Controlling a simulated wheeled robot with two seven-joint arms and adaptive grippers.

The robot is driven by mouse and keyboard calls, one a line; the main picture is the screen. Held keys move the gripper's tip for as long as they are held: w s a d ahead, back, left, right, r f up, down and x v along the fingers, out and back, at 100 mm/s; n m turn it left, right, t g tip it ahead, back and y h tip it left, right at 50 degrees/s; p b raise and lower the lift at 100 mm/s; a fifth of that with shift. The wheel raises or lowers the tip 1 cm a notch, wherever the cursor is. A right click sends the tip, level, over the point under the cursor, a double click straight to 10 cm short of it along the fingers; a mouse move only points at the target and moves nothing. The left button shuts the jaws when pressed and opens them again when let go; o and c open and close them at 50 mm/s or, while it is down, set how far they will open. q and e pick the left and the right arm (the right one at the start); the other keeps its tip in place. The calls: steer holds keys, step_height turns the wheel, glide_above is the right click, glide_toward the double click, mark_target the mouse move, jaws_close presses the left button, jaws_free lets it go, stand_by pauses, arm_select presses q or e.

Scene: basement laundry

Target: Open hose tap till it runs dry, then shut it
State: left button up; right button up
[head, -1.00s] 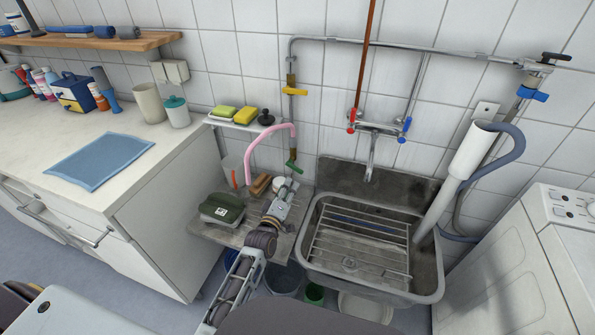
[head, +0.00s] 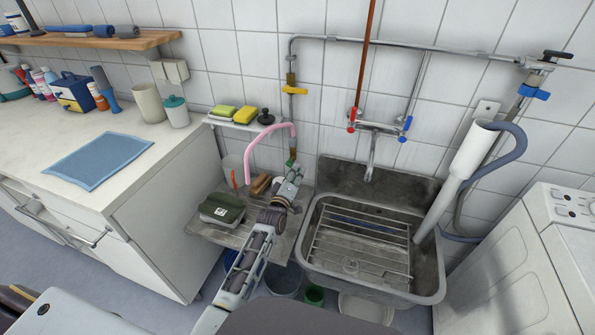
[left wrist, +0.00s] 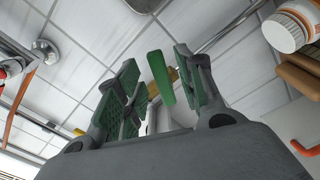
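The hose tap's green lever (left wrist: 160,77) shows between my left gripper's fingers in the left wrist view. In the head view the brass tap (head: 291,155) sits low on the wall pipe, partly hidden by my gripper, with a pink hose (head: 249,158) arching off to the left. My left gripper (head: 292,168) reaches up to the tap from below. Its fingers, with green pads, are open in the left wrist view (left wrist: 156,60), one on each side of the lever, with gaps visible. A yellow lever (head: 294,90) sits higher on the same pipe. My right gripper is not in view.
A metal sink (head: 430,270) with a rack stands to the right, under a red-and-blue mixer tap (head: 378,128). A dark green box (head: 221,209) and a brown brush (head: 260,184) are left of my arm. A small shelf (head: 232,125) holds sponges above.

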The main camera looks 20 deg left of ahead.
arm_select(q)
steer(key=shift+w, duration=1.5)
jaws_close()
